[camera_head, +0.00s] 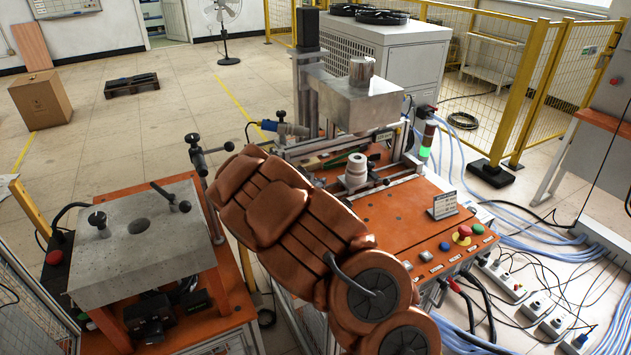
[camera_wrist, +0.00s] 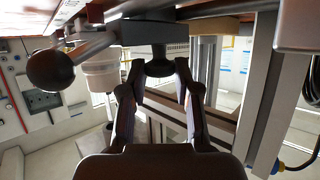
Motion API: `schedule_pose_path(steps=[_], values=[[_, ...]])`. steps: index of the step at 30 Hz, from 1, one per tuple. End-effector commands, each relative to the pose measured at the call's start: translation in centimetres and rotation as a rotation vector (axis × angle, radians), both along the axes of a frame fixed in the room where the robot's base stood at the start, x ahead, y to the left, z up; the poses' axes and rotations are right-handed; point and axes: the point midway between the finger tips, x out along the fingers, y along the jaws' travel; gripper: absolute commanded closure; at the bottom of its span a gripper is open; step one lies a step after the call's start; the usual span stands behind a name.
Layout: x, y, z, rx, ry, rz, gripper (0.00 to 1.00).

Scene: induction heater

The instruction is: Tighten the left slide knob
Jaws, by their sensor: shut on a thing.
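In the wrist view, a dark round knob (camera_wrist: 158,67) sits under a dark block on the slide. I take it for the left slide knob. The two fingers of my gripper (camera_wrist: 160,76) come together on either side of it and are shut on it. In the head view, my copper-coloured arm reaches to the heater bench, and its bulk hides my gripper and the knob. I cannot tell how tight the knob is.
A lever with a dark ball (camera_wrist: 50,70) and a white crucible (camera_wrist: 100,75) are close beside my gripper. The crucible also shows on the orange bench (camera_head: 356,172). The grey metal plate (camera_head: 145,245) stands left of my arm. Cables lie on the right floor.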

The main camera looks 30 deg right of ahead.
Motion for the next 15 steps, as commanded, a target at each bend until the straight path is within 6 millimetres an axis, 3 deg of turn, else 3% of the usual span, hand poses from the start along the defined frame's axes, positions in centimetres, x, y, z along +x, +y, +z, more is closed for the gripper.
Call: schedule_pose_path(steps=[5,6,12,15], values=[[0.0,0.01,-0.04,0.001,0.001,0.0,1.0],[0.01,0.02,-0.05,0.001,0.001,0.0,0.66],[0.0,0.0,-0.03,0.0,0.0,0.0,0.46],[0.0,0.0,-0.02,0.0,0.0,0.0,0.46]])
